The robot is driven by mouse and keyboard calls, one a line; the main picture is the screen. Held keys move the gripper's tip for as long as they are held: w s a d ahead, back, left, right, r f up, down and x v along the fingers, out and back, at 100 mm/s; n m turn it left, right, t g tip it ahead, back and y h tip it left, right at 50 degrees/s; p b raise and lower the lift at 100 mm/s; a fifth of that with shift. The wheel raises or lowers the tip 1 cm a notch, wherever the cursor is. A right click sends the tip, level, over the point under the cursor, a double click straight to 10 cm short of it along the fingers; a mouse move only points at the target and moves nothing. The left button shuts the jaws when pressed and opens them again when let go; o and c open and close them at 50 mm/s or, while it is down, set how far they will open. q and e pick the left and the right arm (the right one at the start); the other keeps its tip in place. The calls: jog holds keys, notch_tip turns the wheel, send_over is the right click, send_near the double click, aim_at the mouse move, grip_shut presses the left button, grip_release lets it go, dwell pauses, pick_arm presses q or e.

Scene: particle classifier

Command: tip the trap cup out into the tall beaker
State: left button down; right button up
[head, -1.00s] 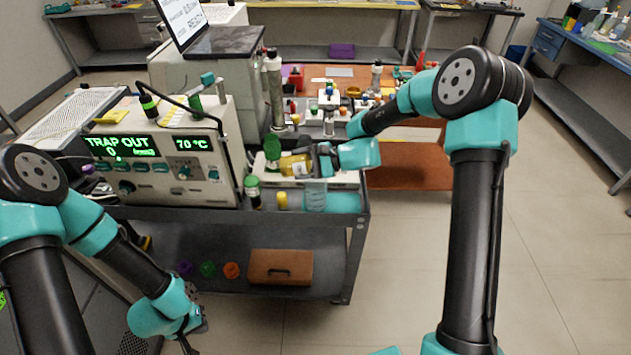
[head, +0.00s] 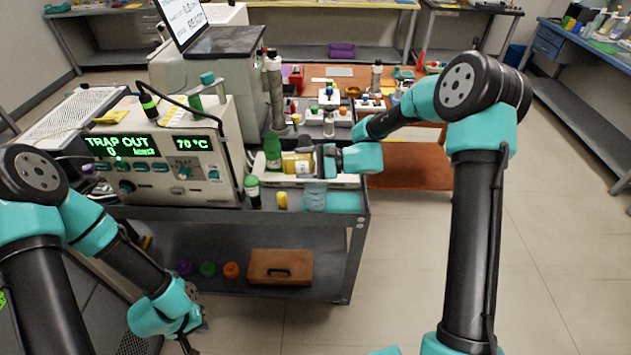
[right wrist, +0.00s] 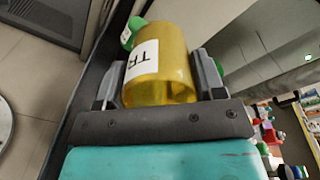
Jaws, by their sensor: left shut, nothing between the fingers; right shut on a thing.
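The trap cup is a translucent yellow cup with a white label (head: 292,163). My right gripper (head: 316,163) is shut on it and holds it lying on its side above the cart top. In the right wrist view the cup (right wrist: 172,72) sits between both fingers, with part of its label showing. A clear, bluish beaker (head: 315,196) stands on the cart just below the gripper and cup. Whether anything is inside the cup or beaker cannot be told. My left gripper (head: 190,338) is shut and empty, low at the left, away from the cart top.
The instrument (head: 160,165) with a green "TRAP OUT 0" display stands left of the cup. Green-capped bottles (head: 253,191) and a small yellow item (head: 281,200) stand close by. A teal mat (head: 345,202) lies at the cart's right end. Open floor lies to the right.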

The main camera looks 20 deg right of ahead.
aim_at(310, 155)
jog(key=shift+d+r+y, duration=0.1)
jog(key=shift+y, duration=0.4)
jog(key=shift+s+d+r+t+y, duration=0.1)
jog(key=shift+r+t+y, duration=0.05)
jog(key=shift+r+y, duration=0.3)
jog(key=shift+d+r+t+y, duration=0.1)
jog(key=shift+r+t+y, duration=0.05)
jog(key=shift+r+y, duration=0.3)
dwell(0.8)
jog(key=shift+d+r+t+y, duration=0.15)
jog(key=shift+d+t+y, duration=0.15)
jog(key=shift+y, duration=0.4)
dwell(0.6)
jog(key=shift+s+d+r+t+y, duration=0.1)
jog(key=shift+d+r+t+y, duration=0.05)
jog(key=shift+r+y, duration=0.3)
jog(key=shift+s+d+r+t+y, duration=0.1)
jog(key=shift+r+t+y, duration=0.05)
jog(key=shift+r+y, duration=0.3)
dwell(0.5)
jog(key=shift+d+y, duration=0.25)
jog(key=shift+y, duration=0.55)
dwell(0.6)
jog(key=shift+s+d+r+t+y, duration=0.1)
jog(key=shift+d+r+t+y, duration=0.15)
jog(key=shift+r+t+y, duration=0.4)
dwell(1.1)
